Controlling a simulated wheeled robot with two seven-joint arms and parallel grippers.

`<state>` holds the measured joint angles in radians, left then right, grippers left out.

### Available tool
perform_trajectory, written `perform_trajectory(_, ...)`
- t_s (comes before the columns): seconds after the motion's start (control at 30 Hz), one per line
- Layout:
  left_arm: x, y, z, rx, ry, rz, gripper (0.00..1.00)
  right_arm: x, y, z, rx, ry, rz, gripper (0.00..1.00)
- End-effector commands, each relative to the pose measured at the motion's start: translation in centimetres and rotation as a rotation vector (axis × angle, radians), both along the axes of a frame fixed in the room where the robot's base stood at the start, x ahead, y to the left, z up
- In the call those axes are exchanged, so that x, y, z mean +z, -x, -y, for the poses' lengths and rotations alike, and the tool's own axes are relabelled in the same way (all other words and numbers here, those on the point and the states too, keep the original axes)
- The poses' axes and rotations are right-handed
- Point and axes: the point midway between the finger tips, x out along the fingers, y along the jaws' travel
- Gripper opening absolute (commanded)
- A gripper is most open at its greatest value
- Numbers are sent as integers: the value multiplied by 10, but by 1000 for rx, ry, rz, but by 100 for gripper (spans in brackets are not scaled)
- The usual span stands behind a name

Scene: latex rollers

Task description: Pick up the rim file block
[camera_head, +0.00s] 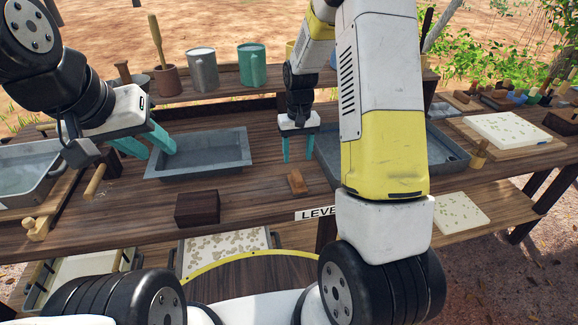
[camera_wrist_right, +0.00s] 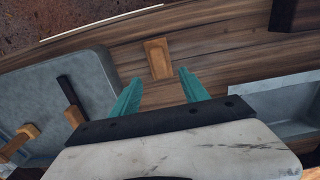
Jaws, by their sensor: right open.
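A small orange-brown wooden block, which I take to be the rim file block (camera_head: 297,182), lies flat on the bench near its front edge. It also shows in the right wrist view (camera_wrist_right: 158,58), just beyond and between my fingertips. My right gripper (camera_head: 298,160) is open and empty, pointing down above the bench just behind the block, apart from it. Its two teal fingers also show in the right wrist view (camera_wrist_right: 160,76). My left gripper (camera_head: 160,155) has its teal fingers apart and empty, over the left end of a grey tray.
The grey tray (camera_head: 200,172) lies left of the block, with another tray (camera_head: 440,150) to the right. A darker wooden block (camera_head: 197,208) stands near the front edge. Mugs (camera_head: 203,70) stand on the back shelf. Bench around the block is clear.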

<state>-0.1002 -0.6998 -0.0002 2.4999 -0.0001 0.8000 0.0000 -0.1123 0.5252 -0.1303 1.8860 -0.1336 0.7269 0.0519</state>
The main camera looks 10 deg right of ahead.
Motion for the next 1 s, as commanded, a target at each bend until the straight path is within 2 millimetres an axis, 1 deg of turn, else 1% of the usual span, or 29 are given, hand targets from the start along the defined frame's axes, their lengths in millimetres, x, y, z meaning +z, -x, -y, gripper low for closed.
perform_trajectory(0.03, 0, 0, 0, 0, 0, 0, 36, -7, -1, 0, 1, 3, -8, 53)
perform_trajectory(0.37, 0, 0, 0, 0, 0, 0, 36, -44, -1, 1, 1, 7, -14, 53)
perform_trajectory(0.5, 0, 0, 0, 0, 0, 0, 36, -66, 4, 2, 1, 7, -17, 53)
perform_trajectory(0.6, 0, 0, 0, 0, 0, 0, 36, -79, 3, 2, 1, 7, -15, 53)
perform_trajectory(0.73, 0, 0, 0, 0, 0, 0, 36, -88, 3, 2, 1, 7, -13, 53)
perform_trajectory(0.93, 0, 0, 0, 0, 0, 0, 36, -88, 3, 2, 1, 7, -12, 53)
perform_trajectory(0.97, 0, 0, 0, 0, 0, 0, 36, -88, 3, 2, 1, 7, -12, 51)
perform_trajectory(1.0, 0, 0, 0, 0, 0, 0, 36, -88, 3, 2, 1, 7, -12, 43)
